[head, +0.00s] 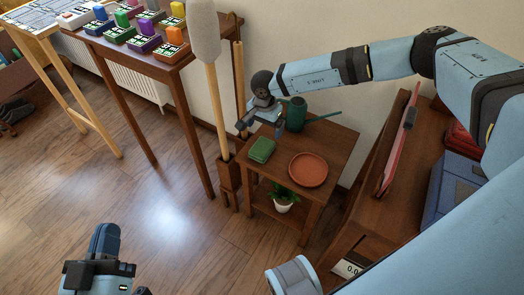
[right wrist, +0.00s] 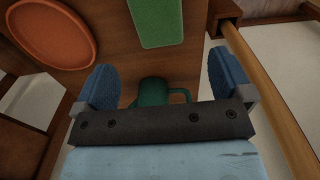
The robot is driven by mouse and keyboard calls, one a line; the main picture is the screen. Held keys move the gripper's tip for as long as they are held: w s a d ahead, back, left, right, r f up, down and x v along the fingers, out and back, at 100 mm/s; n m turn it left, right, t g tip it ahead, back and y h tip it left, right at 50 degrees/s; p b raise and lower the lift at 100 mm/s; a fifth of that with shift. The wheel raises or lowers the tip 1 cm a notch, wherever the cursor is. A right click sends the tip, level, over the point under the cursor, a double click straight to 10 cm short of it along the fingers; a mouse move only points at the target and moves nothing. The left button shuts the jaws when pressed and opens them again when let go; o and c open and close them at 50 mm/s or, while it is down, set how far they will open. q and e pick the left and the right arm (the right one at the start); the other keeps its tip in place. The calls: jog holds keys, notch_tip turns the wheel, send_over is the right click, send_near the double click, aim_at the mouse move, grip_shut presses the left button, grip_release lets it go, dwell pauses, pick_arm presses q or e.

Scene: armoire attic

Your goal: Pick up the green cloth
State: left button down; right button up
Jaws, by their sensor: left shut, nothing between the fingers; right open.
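The green cloth (head: 261,150) lies folded flat on the small wooden side table (head: 335,150), left of a terracotta saucer. The cloth also shows at the top of the right wrist view (right wrist: 157,22). My right gripper (head: 261,128) is open and empty, above the table behind the cloth. In the right wrist view its two blue fingers (right wrist: 162,85) are apart, with the cloth beyond them and not between them. My left gripper (head: 103,240) is shut and empty, low at the left over the floor, far from the table.
A green watering can (head: 296,113) stands at the table's back, close to my right gripper. The terracotta saucer (head: 308,169) is right of the cloth. A potted plant (head: 283,198) sits on the lower shelf. Long wooden poles (head: 217,110) stand at the table's left. Open floor (head: 130,200) lies left.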

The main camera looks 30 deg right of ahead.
aim_at(265, 143)
notch_tip(265, 143, down, 4)
jog(key=shift+f+b, duration=0.1)
jog(key=shift+b, duration=0.35)
notch_tip(265, 143, down, 5)
jog(key=shift+b, duration=1.1)
pick_arm(q)
jog(key=shift+d+f+h, duration=0.45)
jog(key=shift+f+h, duration=0.05)
jog(key=shift+f, duration=0.3)
pick_arm(e)
jog(key=shift+c, duration=0.5)
jog(key=c, duration=0.9)
